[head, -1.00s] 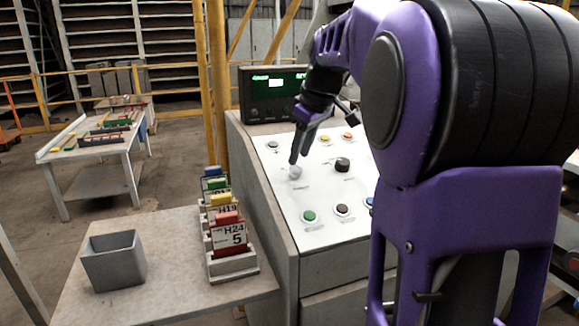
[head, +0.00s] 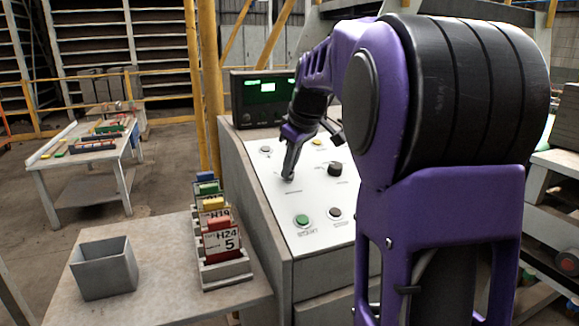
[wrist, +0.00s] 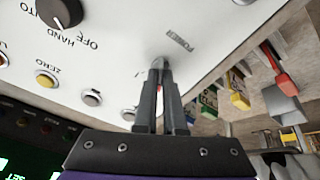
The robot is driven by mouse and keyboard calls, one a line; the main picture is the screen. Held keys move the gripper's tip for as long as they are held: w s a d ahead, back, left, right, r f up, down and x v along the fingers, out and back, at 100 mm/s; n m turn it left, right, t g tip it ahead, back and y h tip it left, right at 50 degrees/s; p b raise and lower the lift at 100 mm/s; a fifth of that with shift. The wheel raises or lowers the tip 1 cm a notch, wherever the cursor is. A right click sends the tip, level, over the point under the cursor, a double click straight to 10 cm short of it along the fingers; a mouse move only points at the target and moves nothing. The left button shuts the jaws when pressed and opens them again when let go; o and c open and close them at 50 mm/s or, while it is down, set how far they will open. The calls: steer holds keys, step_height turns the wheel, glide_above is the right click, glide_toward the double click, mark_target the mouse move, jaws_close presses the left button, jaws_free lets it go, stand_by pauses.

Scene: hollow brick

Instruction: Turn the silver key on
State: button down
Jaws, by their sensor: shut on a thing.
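The sloped white control panel (head: 265,165) stands in the middle of the head view. The silver key (wrist: 161,61) is at the left side of the panel and is mostly hidden behind my fingertips. My gripper (head: 288,176) reaches down to the panel and is shut on the key. In the wrist view my gripper (wrist: 158,68) has its two fingers close together, with a bit of silver showing at their tips. How far the key is turned cannot be made out.
A black selector knob (head: 335,169) sits right of the key, and a green button (head: 302,221) is nearer the front. A display box (head: 262,97) stands behind the panel. A grey bin (head: 104,268) and a card rack (head: 226,270) are on the left table.

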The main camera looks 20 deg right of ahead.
stand_by(0.4)
steer(key=m+p, duration=0.2)
steer(key=m, duration=0.4)
steer(key=shift+r+h, duration=0.15)
steer(key=shift+h, duration=0.25)
steer(key=m+p, duration=0.2)
steer(key=m, duration=0.3)
steer(key=shift+m+h+p, duration=0.3)
steer(key=shift+m+h, duration=0.1)
steer(key=shift+m, duration=0.3)
steer(key=c, duration=1)
jaws_free()
steer(key=p+v, duration=0.2)
steer(key=v, duration=1.5)
